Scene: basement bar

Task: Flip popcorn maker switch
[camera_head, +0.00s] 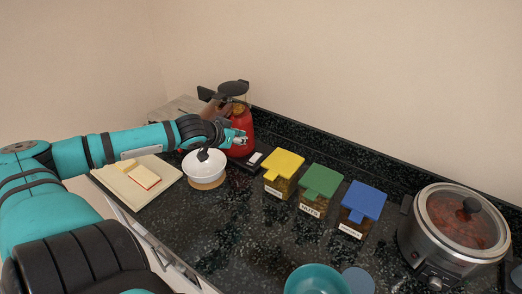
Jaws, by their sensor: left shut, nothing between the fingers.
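The red machine with a dark top (239,119), which looks like the popcorn maker, stands at the back left of the dark counter. A small white switch-like patch (255,158) shows on a dark base at its front right; its setting is too small to tell. My left gripper (240,139) is shut and empty, right in front of the red body and partly hiding it. I cannot tell whether the fingertips touch it. My right gripper is not in view.
A white bowl (204,170) sits below my left gripper. A board (119,183) with food lies left. Yellow (284,163), green (321,180) and blue-lidded (364,200) containers stand right of the machine. A slow cooker (436,250) and teal bowl (316,281) are farther right.

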